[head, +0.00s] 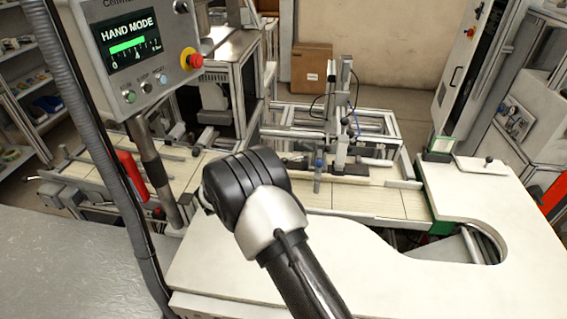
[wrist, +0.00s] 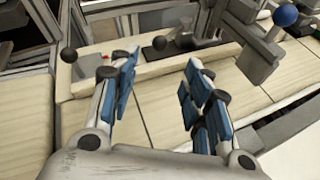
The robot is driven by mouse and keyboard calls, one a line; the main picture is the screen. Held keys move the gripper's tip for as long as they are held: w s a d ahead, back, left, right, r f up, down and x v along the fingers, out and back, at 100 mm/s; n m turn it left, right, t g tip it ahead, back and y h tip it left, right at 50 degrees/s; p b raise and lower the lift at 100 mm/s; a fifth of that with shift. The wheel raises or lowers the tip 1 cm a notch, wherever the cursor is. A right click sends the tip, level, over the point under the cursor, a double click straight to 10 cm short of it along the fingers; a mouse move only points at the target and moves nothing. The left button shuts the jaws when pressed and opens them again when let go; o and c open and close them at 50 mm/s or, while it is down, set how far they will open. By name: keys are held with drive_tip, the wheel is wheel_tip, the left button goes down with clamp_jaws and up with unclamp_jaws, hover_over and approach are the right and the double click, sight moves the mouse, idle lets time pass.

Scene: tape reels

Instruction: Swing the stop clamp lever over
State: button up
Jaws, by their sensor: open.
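In the wrist view my gripper (wrist: 160,65) is open and empty, its blue-padded fingers reaching over the pale slatted conveyor (wrist: 165,108). A lever with a black ball knob (wrist: 160,43) shows beyond the gap between the fingertips, apart from them. Another black ball knob (wrist: 69,55) on a short stem stands left of the left finger. A blue ball knob (wrist: 285,15) tops a grey post at the upper right. I cannot tell for sure which of these is the stop clamp lever. In the head view my own wrist hides the gripper.
In the head view a grey upright stand (head: 340,125) rises from the rail behind the conveyor. A white curved worktop (head: 380,270) lies in front. A control panel (head: 135,45) with a red stop button hangs at the upper left.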

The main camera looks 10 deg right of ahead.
sight(293, 159)
drive_tip(key=b+x, duration=0.2)
drive_tip(key=x, duration=1.1)
drive_tip(key=shift+a, duration=0.1)
drive_tip(key=shift+c, duration=0.4)
clamp_jaws()
drive_tip(key=shift+r, duration=0.1)
